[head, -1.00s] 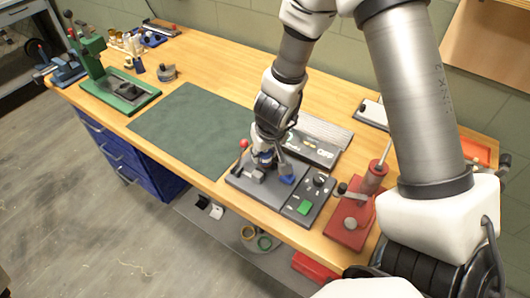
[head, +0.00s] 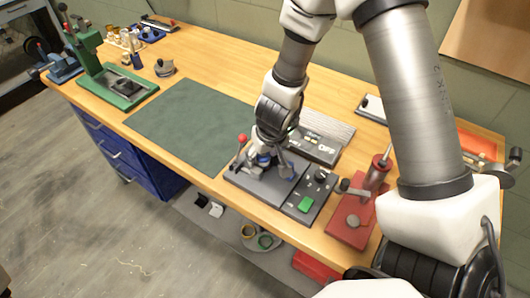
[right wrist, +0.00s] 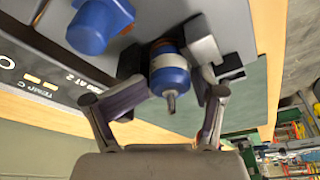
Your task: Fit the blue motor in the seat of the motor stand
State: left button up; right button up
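The blue motor (right wrist: 168,68) shows in the right wrist view with its shaft toward the camera and a copper band behind its blue end. My right gripper (right wrist: 172,88) has a finger on each side of it and appears closed on it; in the head view it is low over the stand (head: 268,158). The motor stand (head: 245,178) is a grey plate with a red-knobbed lever. Its dark grey blocks (right wrist: 203,42) are right beside the motor. Whether the motor rests in the seat is hidden. A second blue part (right wrist: 93,27) is on the plate. My left gripper is out of view.
A control box with a green button (head: 305,203) adjoins the stand's right side. A red fixture (head: 350,220) stands further right. A dark panel marked OFF (head: 318,147) is behind. The green mat (head: 190,125) at left is clear.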

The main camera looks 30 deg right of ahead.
jog(key=shift+s+a+r, duration=0.15)
jog(key=shift+a+r, duration=0.05)
jog(key=shift+r, duration=0.05)
jog(key=shift+r, duration=0.15)
jog(key=shift+d+r, duration=0.15)
jog(key=shift+r, duration=0.1)
jog(key=v, duration=1.1)
jog(key=shift+a, duration=0.2)
jog(key=shift+s, duration=0.15)
